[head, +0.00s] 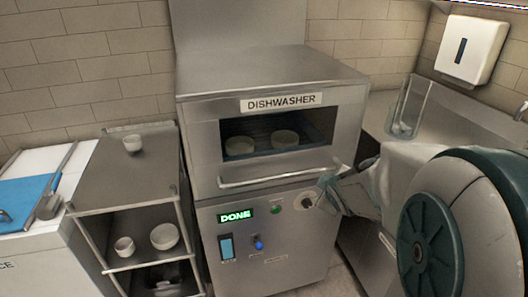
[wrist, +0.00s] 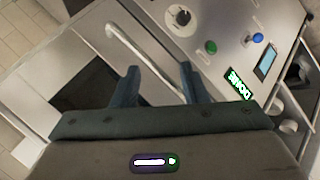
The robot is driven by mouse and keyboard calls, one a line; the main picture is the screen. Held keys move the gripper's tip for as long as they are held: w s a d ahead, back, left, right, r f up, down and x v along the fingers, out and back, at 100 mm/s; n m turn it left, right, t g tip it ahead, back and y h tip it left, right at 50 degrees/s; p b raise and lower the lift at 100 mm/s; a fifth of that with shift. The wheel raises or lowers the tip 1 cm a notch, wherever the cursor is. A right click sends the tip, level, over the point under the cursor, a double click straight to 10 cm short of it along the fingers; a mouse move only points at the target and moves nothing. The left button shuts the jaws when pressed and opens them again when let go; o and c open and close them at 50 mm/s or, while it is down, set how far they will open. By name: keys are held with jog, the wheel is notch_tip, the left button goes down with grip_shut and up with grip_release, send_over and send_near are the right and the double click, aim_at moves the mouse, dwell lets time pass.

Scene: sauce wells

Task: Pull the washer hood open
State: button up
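The steel dishwasher hood (head: 205,150) is down on its base, with a window showing two pale bowls (head: 285,138) inside. Its bar handle (head: 275,180) runs level along the hood's lower front edge. My gripper (head: 325,187) is at the right end of the handle in the head view. In the wrist view, the two dark fingers of my gripper (wrist: 160,78) are apart, and the handle (wrist: 128,46) runs slantwise into the gap between them. I cannot tell how deep the bar sits there. The fingers are not closed on it.
The control panel below the hood has a lit DONE display (head: 235,215), a green button (head: 275,210) and a knob (head: 307,200). A rack (head: 100,175) with bowls stands at left. A steel counter (head: 380,118) with a clear container (head: 408,105) is at right.

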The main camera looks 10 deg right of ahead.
aim_at(287, 177)
jog(key=w+a+f+n+t+y, duration=0.1)
jog(key=w+a+f+n+y, duration=0.1)
jog(key=w+n+y, duration=0.1)
jog(key=w+a+f+n+t+y+b, duration=0.1)
jog(key=w+a+f+n+y, duration=0.1)
jog(key=w+n, duration=0.4)
jog(key=w+a+f+n+t+y+b, duration=0.1)
jog(key=w+a+f+n+t+y, duration=0.1)
jog(key=w+a+f+n+y, duration=0.1)
jog(key=shift+w+a+n+y, duration=0.25)
jog(key=shift+w+y, duration=0.15)
jog(key=shift+w, duration=0.25)
jog(key=shift+w+a+n+y, duration=0.2)
jog(key=shift+w+n+y, duration=0.15)
jog(key=shift+w, duration=0.25)
jog(key=shift+w+a+n+y, duration=0.2)
jog(key=shift+w+y, duration=0.25)
jog(key=shift+w, duration=0.2)
jog(key=shift+c, duration=0.3)
grip_shut()
